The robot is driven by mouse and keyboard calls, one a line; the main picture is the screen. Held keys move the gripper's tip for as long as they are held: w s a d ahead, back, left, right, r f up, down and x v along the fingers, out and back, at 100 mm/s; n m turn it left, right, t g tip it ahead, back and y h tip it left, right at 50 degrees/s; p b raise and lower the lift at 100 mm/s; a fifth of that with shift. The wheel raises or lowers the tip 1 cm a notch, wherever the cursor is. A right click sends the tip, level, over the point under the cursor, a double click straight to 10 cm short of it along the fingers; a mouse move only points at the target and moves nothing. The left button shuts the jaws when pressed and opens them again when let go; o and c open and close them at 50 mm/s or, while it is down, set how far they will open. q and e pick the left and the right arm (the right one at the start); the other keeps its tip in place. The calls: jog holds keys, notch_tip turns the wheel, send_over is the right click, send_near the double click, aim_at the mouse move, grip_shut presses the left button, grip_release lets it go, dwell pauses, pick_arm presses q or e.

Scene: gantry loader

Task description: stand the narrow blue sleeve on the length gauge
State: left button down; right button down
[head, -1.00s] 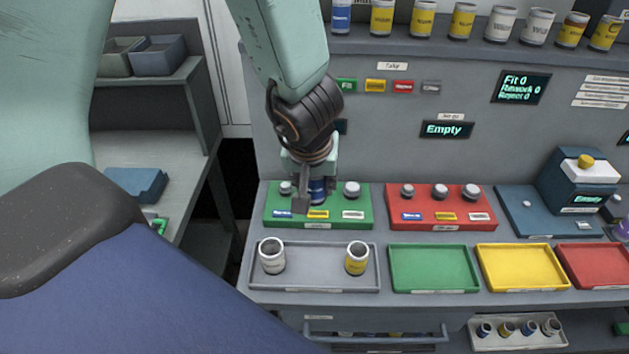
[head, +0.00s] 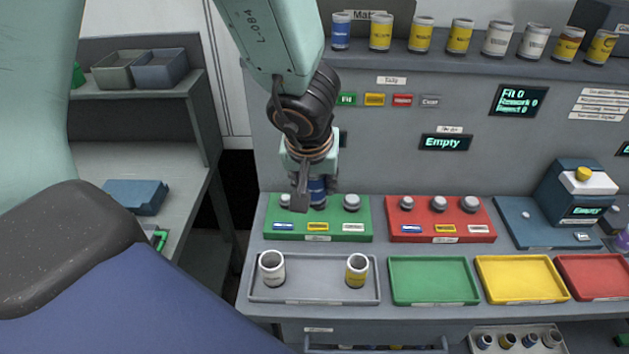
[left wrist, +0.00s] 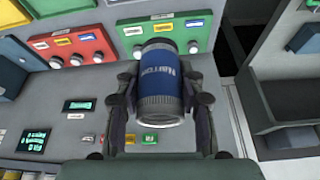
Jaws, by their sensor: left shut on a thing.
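My left gripper (head: 315,194) is shut on the narrow blue sleeve (head: 318,187), which has a pale rim. In the left wrist view the sleeve (left wrist: 162,82) sits between the two fingers, with its lettering visible. In the head view it shows in front of the back edge of the green board (head: 280,229); I cannot tell the gap between them. A dark blue device (head: 572,200) with a display reading "Empty" stands at the right on a blue plate; it may be the length gauge, but its label is too small to read. My right gripper is not in view.
A grey tray (head: 315,292) holds a white and a yellow sleeve. Green (head: 434,281), yellow (head: 522,279) and red trays beside it are empty. A red board (head: 438,228) with knobs lies right of the green one. Several cans line the upper shelf (head: 450,52).

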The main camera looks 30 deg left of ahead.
pick_arm(q)
jog(key=shift+r, duration=2.3)
